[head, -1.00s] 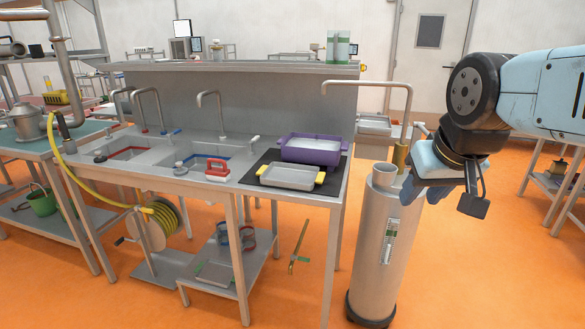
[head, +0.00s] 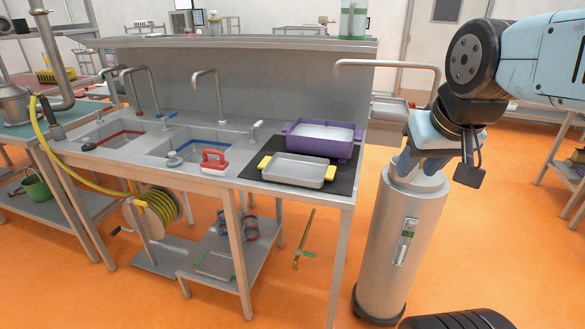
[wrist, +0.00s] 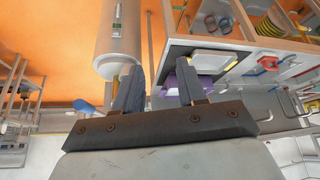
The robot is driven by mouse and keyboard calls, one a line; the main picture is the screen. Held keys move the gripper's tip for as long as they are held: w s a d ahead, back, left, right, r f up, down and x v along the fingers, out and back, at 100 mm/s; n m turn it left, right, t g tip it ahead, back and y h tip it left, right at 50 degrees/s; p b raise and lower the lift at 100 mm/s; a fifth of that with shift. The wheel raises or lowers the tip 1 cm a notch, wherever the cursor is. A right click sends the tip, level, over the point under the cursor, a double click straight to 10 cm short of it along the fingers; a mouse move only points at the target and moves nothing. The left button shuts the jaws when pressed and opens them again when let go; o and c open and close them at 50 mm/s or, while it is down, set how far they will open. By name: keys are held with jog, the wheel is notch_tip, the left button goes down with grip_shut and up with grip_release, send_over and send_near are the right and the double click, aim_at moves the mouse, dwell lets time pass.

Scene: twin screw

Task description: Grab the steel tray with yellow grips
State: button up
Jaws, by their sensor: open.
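The steel tray (head: 298,171) with yellow grips at both ends lies on a black mat (head: 345,180) at the right end of the sink counter. It sits in front of a purple tub (head: 322,139). My gripper (head: 416,164) is right of the tray, in front of the upper part of a grey cylinder. It is open and empty, and the tray is apart from it. In the wrist view my gripper's two fingers (wrist: 158,92) stand apart. The tray (wrist: 215,56) shows beyond the right finger, with the purple tub (wrist: 187,80) partly hidden behind that finger.
The tall grey cylinder (head: 400,240) stands on the floor right of the counter. A red-handled block (head: 214,160) lies left of the tray. A tap (head: 390,64) reaches over the area behind the cylinder. Orange floor is open in front of the counter.

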jog(key=w+d+n+t+h, duration=0.1)
jog(key=w+d+t, duration=0.15)
jog(key=w, duration=0.75)
jog(key=w+d+n+t+h, duration=0.1)
jog(key=w+d+n+t, duration=0.15)
jog(key=w, duration=0.65)
jog(key=n+g+y, duration=0.4)
jog(key=n+y, duration=0.4)
jog(key=y, duration=0.4)
send_over(290, 183)
jog(key=s+d, duration=0.5)
jog(key=d, duration=0.5)
notch_tip(290, 183, down, 17)
jog(key=x, duration=1.3)
jog(key=shift+s+a, duration=0.3)
jog(key=shift+s, duration=0.05)
grip_shut()
